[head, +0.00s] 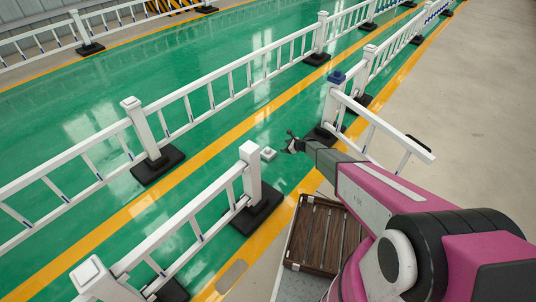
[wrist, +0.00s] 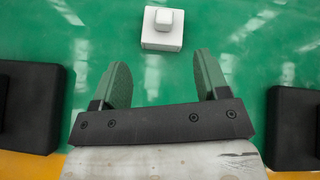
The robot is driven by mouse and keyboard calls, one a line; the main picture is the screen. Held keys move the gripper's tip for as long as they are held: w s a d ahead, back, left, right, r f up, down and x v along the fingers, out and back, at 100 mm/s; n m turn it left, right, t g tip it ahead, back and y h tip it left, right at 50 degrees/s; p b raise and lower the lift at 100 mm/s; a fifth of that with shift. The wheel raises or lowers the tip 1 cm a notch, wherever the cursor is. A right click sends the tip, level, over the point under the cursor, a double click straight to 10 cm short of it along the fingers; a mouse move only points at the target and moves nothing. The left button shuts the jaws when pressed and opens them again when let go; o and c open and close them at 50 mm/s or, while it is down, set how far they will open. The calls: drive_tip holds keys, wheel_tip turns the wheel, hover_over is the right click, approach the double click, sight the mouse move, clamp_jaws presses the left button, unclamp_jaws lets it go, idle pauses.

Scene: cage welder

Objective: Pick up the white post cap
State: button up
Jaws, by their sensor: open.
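The white post cap (head: 268,154) lies on the green floor, between two fence posts and left of my gripper (head: 290,143) in the head view. In the wrist view the white cap (wrist: 162,29) is a square block with a smaller raised knob, at the top centre. My gripper (wrist: 163,80) is open and empty there, its two green-grey fingers apart. The cap lies beyond the fingertips, roughly in line with the gap between them, and is not touched.
A white post on a black base (head: 257,212) stands at the near side of the gap. A blue-topped post (head: 333,98) stands at the far side. Black bases (wrist: 25,105) and (wrist: 295,125) flank my gripper in the wrist view. A brown slatted crate (head: 322,236) lies below my arm.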

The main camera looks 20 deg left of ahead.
sight(269, 149)
drive_tip(key=w+a+f+m, duration=0.1)
drive_tip(key=w+a+f, duration=0.1)
drive_tip(key=a+f, duration=0.2)
drive_tip(key=w+a+f+m, duration=0.1)
drive_tip(key=a+f, duration=0.3)
drive_tip(key=a, duration=0.1)
drive_tip(key=w+a+f+m+t, duration=0.1)
drive_tip(key=w+a+f, duration=0.1)
drive_tip(key=a+f, duration=0.1)
drive_tip(key=shift+x, duration=0.8)
drive_tip(key=c, duration=1)
